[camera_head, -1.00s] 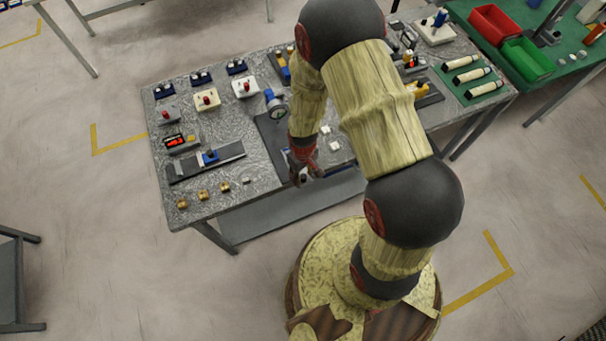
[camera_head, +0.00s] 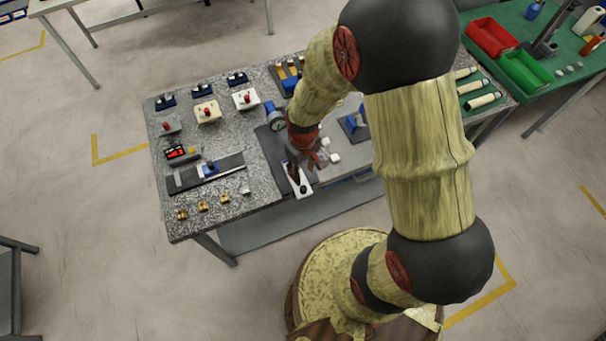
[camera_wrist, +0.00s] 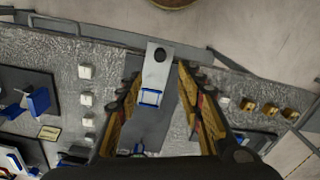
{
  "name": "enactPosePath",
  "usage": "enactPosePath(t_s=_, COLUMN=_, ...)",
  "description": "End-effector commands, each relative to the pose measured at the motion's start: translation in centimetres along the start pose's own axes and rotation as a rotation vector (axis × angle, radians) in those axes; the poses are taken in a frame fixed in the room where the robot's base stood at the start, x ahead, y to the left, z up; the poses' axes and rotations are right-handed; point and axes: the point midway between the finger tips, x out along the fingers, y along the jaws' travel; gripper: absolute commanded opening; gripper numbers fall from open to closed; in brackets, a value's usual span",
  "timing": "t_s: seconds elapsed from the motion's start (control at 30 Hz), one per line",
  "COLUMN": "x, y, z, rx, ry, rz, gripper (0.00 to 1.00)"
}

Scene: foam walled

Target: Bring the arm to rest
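My gripper (camera_wrist: 160,72) is over the front edge of the grey worktable (camera_head: 235,213). It points down, and its two fingers stand apart in the wrist view. A pale flat plate (camera_wrist: 160,57) with a dark round hole and a blue square part (camera_wrist: 151,97) lies between and beyond the fingertips. Gaps show at both sides of the plate, so the fingers look open and empty. The plate also shows in the head view (camera_head: 302,188), just below my gripper (camera_head: 297,170). My arm is bent above the table and hides its right part.
A green table with a red bin (camera_head: 492,37) and a green bin (camera_head: 527,63) stands at right. Open floor lies left.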

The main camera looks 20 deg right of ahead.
Motion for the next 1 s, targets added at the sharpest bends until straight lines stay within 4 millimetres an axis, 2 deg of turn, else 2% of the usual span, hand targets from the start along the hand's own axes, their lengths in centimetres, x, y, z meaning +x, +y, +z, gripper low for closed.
enactPosePath(t_s=0.6, x=-0.1, y=0.0, z=0.0, rx=0.006, ry=-0.001, rz=0.0, gripper=0.37)
enactPosePath(t_s=0.67, x=-0.1, y=-0.1, z=0.5, rx=0.023, ry=-0.017, rz=-0.004, gripper=0.37)
enactPosePath(t_s=0.77, x=0.0, y=-0.7, z=2.4, rx=0.057, ry=-0.075, rz=-0.018, gripper=0.37)
enactPosePath(t_s=0.83, x=-0.8, y=-1.2, z=4.3, rx=0.09, ry=-0.124, rz=-0.027, gripper=0.37)
enactPosePath(t_s=0.9, x=-3.1, y=-1.4, z=5.2, rx=0.126, ry=-0.129, rz=-0.026, gripper=0.37)
enactPosePath(t_s=1.0, x=-5.4, y=-1.6, z=5.9, rx=0.16, ry=-0.112, rz=-0.021, gripper=0.37)
